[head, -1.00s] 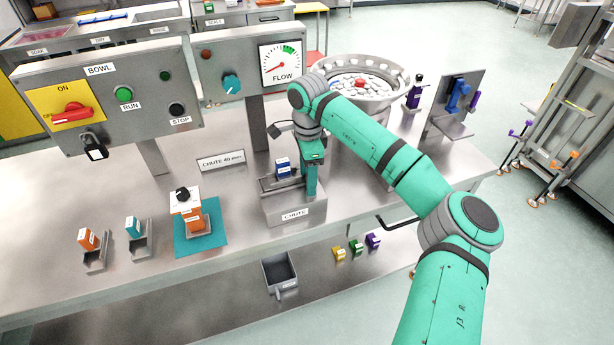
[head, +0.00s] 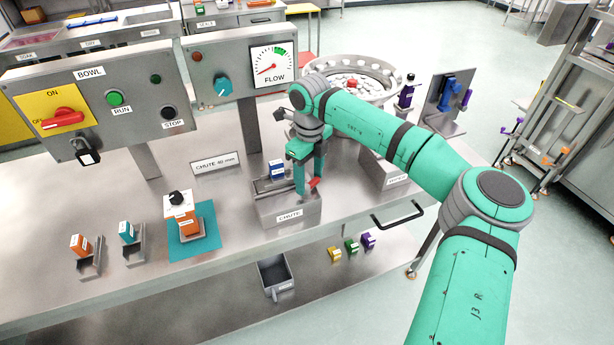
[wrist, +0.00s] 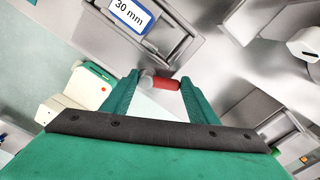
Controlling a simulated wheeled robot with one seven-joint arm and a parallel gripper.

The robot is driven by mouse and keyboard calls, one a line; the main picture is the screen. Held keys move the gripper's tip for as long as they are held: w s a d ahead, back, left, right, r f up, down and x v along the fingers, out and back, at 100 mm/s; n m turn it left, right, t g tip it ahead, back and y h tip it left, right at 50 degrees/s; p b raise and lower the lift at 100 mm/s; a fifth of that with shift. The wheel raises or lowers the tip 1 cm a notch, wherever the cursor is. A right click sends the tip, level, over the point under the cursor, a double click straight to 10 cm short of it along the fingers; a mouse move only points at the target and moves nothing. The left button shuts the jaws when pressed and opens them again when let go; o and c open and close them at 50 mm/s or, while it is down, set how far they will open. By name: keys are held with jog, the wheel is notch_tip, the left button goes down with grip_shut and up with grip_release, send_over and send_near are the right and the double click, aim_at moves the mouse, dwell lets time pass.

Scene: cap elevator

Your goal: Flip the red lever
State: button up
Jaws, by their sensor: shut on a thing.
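The red lever (head: 314,183) is a short red grip with a grey end, at the right side of the chute block (head: 290,216). It also shows between my fingers in the wrist view (wrist: 166,83). My gripper (head: 308,187) points down at the chute and is shut on the red lever, with one finger on each side of it. The fingers hide part of the lever in the head view, and its mount is hard to make out.
A blue and white block (head: 277,169) sits in the chute beside my gripper. The BOWL panel (head: 105,95), with a red rotary handle (head: 62,118) and a padlock, stands left. The parts bowl (head: 352,80) is behind my arm. A black handle (head: 398,215) juts from the table front.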

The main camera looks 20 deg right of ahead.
aim_at(313, 184)
jog(key=m, duration=0.4)
jog(key=s+m, duration=0.1)
jog(key=shift+d+m, duration=0.4)
dwell(0.4)
jog(key=o, duration=1)
jog(key=shift+o, duration=0.2)
jog(key=shift+a+r, duration=0.1)
notch_tip(313, 184, up, 11)
jog(key=shift+f, duration=0.2)
